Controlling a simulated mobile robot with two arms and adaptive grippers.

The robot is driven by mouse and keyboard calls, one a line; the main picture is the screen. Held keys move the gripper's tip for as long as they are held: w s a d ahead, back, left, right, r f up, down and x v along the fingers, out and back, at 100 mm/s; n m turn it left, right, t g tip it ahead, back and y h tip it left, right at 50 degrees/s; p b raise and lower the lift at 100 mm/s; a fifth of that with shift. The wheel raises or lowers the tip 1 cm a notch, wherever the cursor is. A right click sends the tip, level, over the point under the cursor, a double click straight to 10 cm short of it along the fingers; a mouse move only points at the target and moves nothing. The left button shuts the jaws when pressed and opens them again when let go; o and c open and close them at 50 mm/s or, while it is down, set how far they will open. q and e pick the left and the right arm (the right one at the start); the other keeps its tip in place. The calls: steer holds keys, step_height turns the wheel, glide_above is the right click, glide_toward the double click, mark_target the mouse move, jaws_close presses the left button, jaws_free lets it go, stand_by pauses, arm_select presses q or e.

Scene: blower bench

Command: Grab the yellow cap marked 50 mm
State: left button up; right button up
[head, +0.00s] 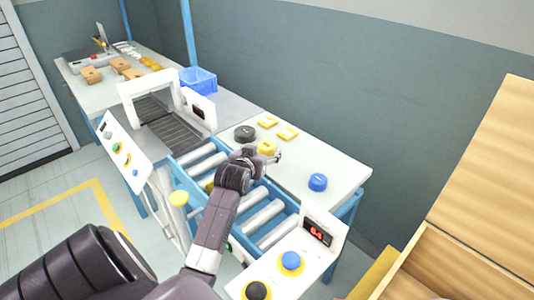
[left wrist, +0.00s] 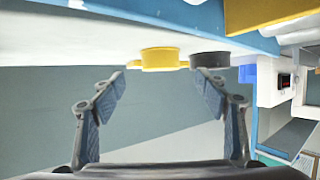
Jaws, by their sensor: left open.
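A round yellow cap (head: 267,147) sits on the white bench top just behind the roller conveyor. Its marking is too small to read. My left gripper (head: 270,158) is right beside it on the near side. In the left wrist view the open fingers of my left gripper (left wrist: 158,92) are empty. The yellow cap (left wrist: 160,57) shows beyond the fingertips, roughly between them, with the picture upside down. A black cap (head: 245,133) stands close to the yellow one; it also shows in the left wrist view (left wrist: 210,59). My right gripper is not in view.
Two flat yellow pieces (head: 287,133) lie behind the cap. A blue cap (head: 318,182) stands to the right. The roller conveyor (head: 262,214) runs in front, with a red display box (head: 318,232) at its near end. A white arch (head: 150,88) and blue crate (head: 198,80) stand farther left.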

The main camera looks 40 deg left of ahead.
mark_target(266, 147)
arm_select(q)
steer(key=shift+x, duration=3.85)
steer(key=c, duration=1)
